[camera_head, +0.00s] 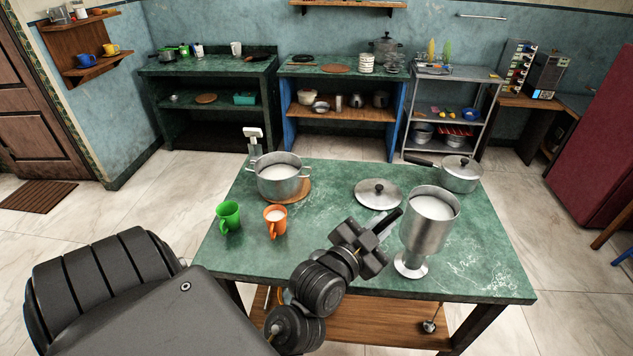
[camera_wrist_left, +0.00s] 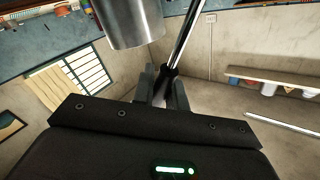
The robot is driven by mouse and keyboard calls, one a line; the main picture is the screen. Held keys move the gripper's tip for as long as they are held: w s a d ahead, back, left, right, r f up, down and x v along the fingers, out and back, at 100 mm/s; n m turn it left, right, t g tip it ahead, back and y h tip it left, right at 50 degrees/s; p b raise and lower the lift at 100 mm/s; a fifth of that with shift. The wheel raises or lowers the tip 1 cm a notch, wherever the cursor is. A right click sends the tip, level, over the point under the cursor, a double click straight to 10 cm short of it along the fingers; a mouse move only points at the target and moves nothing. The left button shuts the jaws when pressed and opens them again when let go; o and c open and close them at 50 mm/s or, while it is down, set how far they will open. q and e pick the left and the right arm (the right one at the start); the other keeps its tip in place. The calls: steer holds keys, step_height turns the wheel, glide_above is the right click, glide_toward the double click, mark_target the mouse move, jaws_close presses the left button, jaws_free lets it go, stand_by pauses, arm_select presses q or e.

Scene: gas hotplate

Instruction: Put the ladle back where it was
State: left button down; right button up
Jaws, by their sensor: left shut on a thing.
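My left gripper (camera_head: 376,238) is above the green table, left of a tall steel vessel (camera_head: 428,222) filled with white liquid. In the left wrist view the gripper (camera_wrist_left: 162,85) is shut on the ladle (camera_wrist_left: 188,35), near the black part of its handle. The shiny shaft runs up and out of that picture. The ladle's bowl is not clearly visible in either view. The steel vessel (camera_wrist_left: 130,20) is close beside the fingers in the wrist view. My right gripper is not in view.
On the table (camera_head: 330,275) stand a pot (camera_head: 280,180) of white liquid on a wooden board, a green mug (camera_head: 229,216), an orange mug (camera_head: 276,222), a loose lid (camera_head: 378,194) and a lidded pan (camera_head: 460,178). The front left of the tabletop is clear.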

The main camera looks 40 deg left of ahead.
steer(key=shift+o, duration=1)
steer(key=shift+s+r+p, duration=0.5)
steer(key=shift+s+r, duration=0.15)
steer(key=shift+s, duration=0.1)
arm_select(q)
steer(key=s+a, duration=0.5)
steer(key=a, duration=0.4)
steer(key=w+a+f+p, duration=0.2)
steer(key=w+a+f, duration=0.2)
steer(key=w+f, duration=0.8)
steer(key=shift+w+f, duration=0.3)
steer(key=shift+w, duration=0.25)
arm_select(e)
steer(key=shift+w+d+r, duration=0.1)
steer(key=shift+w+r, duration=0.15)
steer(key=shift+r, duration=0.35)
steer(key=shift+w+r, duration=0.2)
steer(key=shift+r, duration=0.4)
arm_select(q)
steer(key=shift+f, duration=0.1)
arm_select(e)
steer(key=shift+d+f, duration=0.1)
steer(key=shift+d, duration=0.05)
arm_select(q)
steer(key=c, duration=1.4)
jaws_free()
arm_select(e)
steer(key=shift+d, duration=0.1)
